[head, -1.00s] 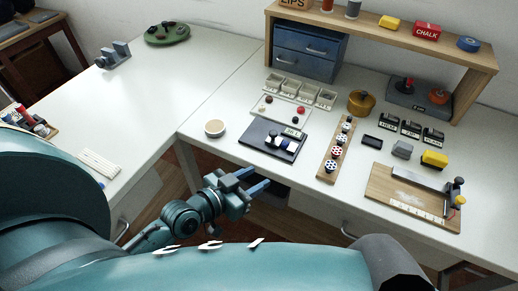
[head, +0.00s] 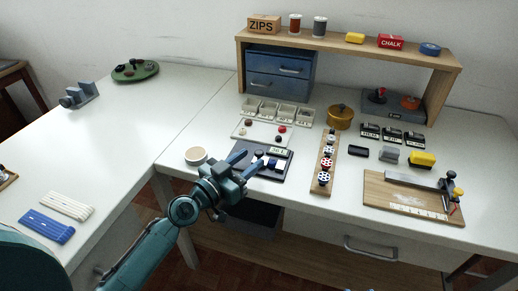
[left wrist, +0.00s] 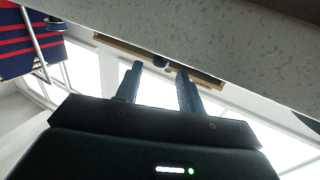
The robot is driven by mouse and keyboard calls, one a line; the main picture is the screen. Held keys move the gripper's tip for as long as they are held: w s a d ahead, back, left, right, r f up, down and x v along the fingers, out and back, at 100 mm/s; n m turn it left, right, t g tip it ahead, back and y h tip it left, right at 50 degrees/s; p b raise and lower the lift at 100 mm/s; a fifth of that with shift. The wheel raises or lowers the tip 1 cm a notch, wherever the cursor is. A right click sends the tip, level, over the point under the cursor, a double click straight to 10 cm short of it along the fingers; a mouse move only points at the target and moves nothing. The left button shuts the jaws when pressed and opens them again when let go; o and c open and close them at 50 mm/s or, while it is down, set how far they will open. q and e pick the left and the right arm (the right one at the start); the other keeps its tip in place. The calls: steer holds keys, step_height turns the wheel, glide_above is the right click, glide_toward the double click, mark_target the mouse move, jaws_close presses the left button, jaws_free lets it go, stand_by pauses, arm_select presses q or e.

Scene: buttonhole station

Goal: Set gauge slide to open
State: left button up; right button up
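A dark flat gauge plate (head: 277,174) lies on the table, with a small pale label (head: 277,150) at its back and pale and dark pieces on it. Which piece is the slide is not clear, and the lettering is too small to read. My left gripper (head: 250,160) is at the plate's left front, its fingers apart and partly covering it. Contact cannot be told. My right gripper is out of view.
A round pale-topped tin (head: 196,156) stands left of my gripper. Free tabletop lies at the left (head: 130,130).

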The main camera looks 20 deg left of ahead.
mark_target(256, 155)
arm_select(q)
steer(key=shift+x, duration=2.35)
jaws_close()
